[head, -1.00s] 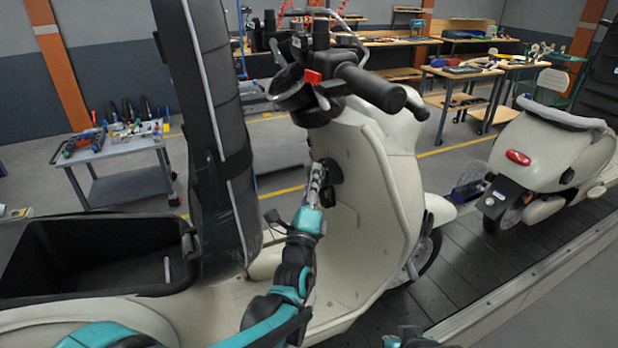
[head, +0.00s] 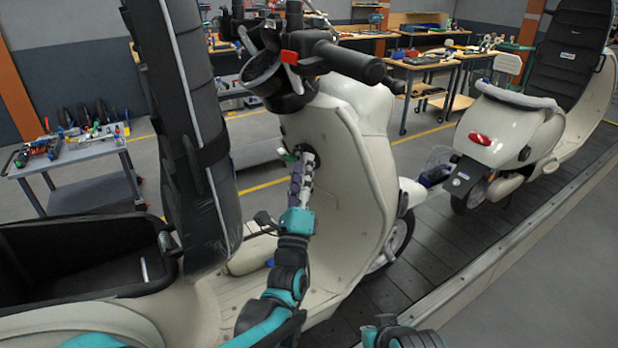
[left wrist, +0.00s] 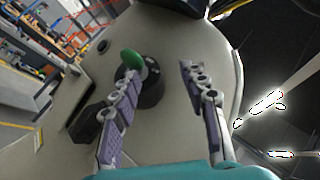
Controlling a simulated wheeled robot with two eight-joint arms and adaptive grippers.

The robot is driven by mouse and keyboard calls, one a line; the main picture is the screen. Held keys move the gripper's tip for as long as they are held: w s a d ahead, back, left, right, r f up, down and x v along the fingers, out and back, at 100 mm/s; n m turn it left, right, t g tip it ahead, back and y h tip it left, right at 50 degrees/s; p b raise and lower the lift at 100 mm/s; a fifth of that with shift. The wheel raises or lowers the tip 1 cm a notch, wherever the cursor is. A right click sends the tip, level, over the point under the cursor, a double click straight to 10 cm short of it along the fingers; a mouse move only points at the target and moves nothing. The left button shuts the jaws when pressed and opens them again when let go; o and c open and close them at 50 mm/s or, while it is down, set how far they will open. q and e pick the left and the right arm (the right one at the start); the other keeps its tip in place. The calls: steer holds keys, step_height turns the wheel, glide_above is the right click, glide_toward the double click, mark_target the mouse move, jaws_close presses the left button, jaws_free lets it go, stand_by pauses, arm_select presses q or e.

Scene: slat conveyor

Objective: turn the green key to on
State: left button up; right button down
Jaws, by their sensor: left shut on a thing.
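The green key (left wrist: 132,58) sits in a round black ignition lock (left wrist: 152,88) on the cream front shield of the near scooter (head: 350,190). The key's green head also shows as a small spot in the head view (head: 288,156). The lock's small white marks are too small to read. Of my right arm only a piece shows at the bottom; its gripper is hidden.
The handlebar (head: 345,62) with a red switch overhangs the lock. The upright black seat (head: 190,130) and open storage bin (head: 70,290) are at left. A second scooter (head: 500,130) stands behind on the slat conveyor (head: 450,235). A tool cart (head: 75,155) stands left.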

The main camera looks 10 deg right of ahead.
arm_select(q)
steer(key=shift+s+d+h, duration=0.1)
steer(key=shift+d+h, duration=0.3)
steer(key=shift+d, duration=0.25)
steer(key=shift+a, duration=0.1)
steer(key=o, duration=1)
steer(key=shift+c, duration=0.2)
steer(key=shift+o, duration=0.4)
steer(key=shift+s+r, duration=0.1)
steer(key=shift+s, duration=0.05)
arm_select(e)
steer(key=shift+s+d, duration=0.1)
arm_select(q)
steer(key=s+d+f, duration=0.1)
steer(key=s+f, duration=0.3)
steer(key=s, duration=0.7)
steer(key=shift+d+y, duration=0.35)
steer(key=shift+y, duration=0.05)
arm_select(e)
steer(key=shift+d, duration=0.25)
